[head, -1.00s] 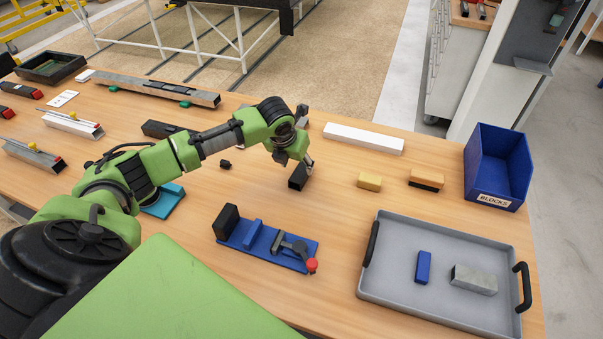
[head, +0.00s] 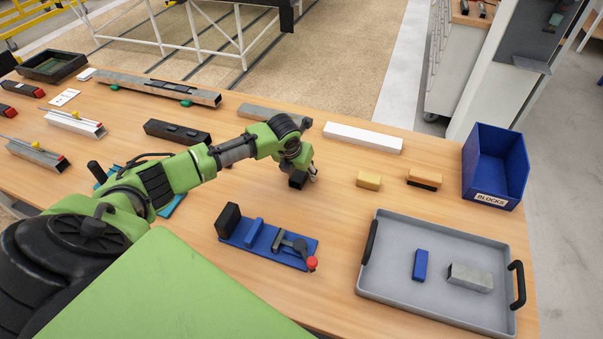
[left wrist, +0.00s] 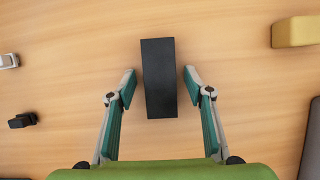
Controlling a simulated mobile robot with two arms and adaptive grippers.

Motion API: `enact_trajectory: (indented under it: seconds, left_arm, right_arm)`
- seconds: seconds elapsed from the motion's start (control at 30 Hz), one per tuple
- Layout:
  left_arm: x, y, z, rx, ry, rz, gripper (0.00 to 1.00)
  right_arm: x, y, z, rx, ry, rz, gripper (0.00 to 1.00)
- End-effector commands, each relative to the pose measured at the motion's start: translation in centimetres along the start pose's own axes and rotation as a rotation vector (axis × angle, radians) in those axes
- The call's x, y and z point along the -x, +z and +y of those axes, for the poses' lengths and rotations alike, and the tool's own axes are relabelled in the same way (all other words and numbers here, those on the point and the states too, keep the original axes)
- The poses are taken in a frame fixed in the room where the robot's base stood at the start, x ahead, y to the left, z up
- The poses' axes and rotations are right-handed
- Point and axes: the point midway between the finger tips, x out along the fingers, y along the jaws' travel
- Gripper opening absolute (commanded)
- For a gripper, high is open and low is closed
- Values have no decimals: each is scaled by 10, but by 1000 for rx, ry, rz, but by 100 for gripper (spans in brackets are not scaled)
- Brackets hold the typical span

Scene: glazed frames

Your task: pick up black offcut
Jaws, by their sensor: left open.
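The black offcut (head: 297,181) is a short dark block on the wooden table, partly covered by my left gripper (head: 304,175) in the head view. In the left wrist view the black offcut (left wrist: 159,78) lies lengthwise between the two fingers of my left gripper (left wrist: 159,84). The fingers are open, with a gap on each side of it. Its far end reaches beyond the fingertips. My right gripper is not in view.
A yellow block (head: 369,180) and an orange-and-black block (head: 425,178) lie to the right. A blue clamp fixture (head: 240,238) stands nearer, beside a grey tray (head: 385,290). A blue bin (head: 495,170) is at the right edge. A white bar (head: 363,138) lies behind.

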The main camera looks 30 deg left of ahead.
Motion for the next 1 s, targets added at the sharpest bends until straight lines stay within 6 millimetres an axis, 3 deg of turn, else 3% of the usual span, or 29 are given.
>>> enact_trajectory:
  seconds: [0.3, 0.43, 0.83, 1.0]
  left_arm:
    - [-3, -2, 0, 0, 0, 1, 45]
    - [-3, -2, 0, 0, 0, 2, 13]
    - [-2, -2, 0, 0, 0, 3, 12]
    - [11, 5, 0, -1, -1, -1, 12]
  right_arm:
    - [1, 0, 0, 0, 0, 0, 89]
    - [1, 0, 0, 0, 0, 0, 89]
    - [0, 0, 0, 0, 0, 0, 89]
    - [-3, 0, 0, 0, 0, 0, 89]
